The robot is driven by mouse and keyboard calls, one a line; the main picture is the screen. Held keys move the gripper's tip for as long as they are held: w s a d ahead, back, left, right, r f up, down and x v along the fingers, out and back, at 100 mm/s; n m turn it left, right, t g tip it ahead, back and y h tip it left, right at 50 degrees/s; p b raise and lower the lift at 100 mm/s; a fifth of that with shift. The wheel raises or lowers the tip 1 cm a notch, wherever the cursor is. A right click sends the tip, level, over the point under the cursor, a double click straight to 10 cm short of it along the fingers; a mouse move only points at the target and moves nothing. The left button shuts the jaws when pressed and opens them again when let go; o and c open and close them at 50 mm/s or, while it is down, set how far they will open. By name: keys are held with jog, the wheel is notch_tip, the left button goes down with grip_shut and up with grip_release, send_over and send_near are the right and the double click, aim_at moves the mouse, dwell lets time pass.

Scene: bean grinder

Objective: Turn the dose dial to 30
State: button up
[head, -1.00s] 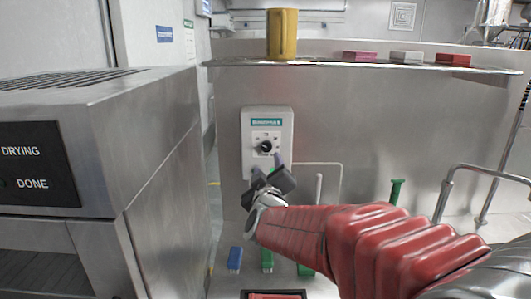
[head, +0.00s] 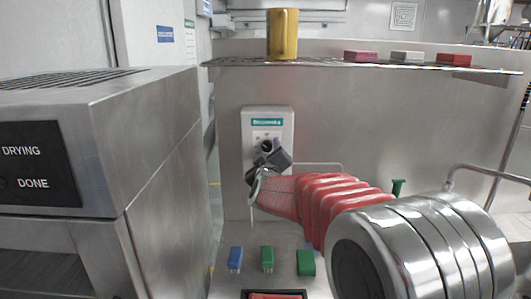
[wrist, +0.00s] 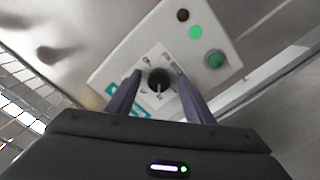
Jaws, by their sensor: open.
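The dose dial (wrist: 159,80) is a round dark knob with a pale pointer line, on a white wall-mounted panel (head: 287,122) with a green label strip. In the wrist view the panel (wrist: 122,52) is tilted, and the numbers around the dial are too small to read. My gripper (wrist: 160,95) is open. Its two purple-grey fingers stand on either side of the dial, with gaps visible between them and the knob. I cannot tell how far the fingertips are from the panel face. In the head view my gripper (head: 270,152) covers the lower part of the panel and partly hides the dial.
Blue (head: 235,258) and green (head: 266,258) blocks stand below. A large metal machine (head: 150,150) is at left.

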jog(key=shift+c, duration=0.6)
jog(key=c, duration=0.9)
jog(key=shift+a, duration=0.3)
jog(key=shift+d+f, duration=0.1)
jog(key=shift+d, duration=0.1)
